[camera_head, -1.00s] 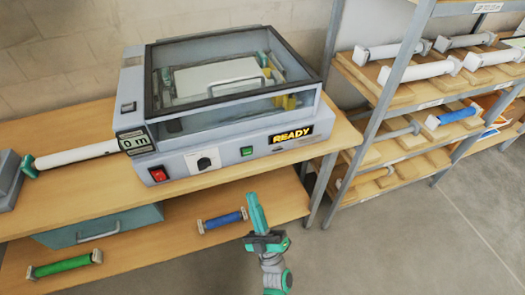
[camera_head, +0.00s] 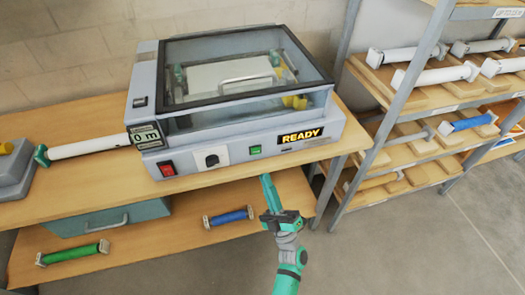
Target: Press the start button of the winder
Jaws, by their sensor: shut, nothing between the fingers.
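The winder (camera_head: 225,125) is a grey machine with a clear lid, standing on the upper wooden bench. Its front panel carries a green button (camera_head: 256,150), a dark rotary knob (camera_head: 211,160) on a white plate and a red switch (camera_head: 167,169). A yellow "READY" sign (camera_head: 301,136) is lit to the right of the green button, and a small display (camera_head: 145,137) reads "0 m". My gripper (camera_head: 266,180) is shut and empty, pointing up just below the green button in the picture. A gap shows between its fingertips and the button.
A white roll (camera_head: 85,148) sticks out at the winder's left, towards a grey block. The lower shelf holds a blue roll (camera_head: 228,216), a green roll (camera_head: 72,252) and a teal drawer box (camera_head: 105,217). A metal rack (camera_head: 399,105) of rolls stands right; floor there is clear.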

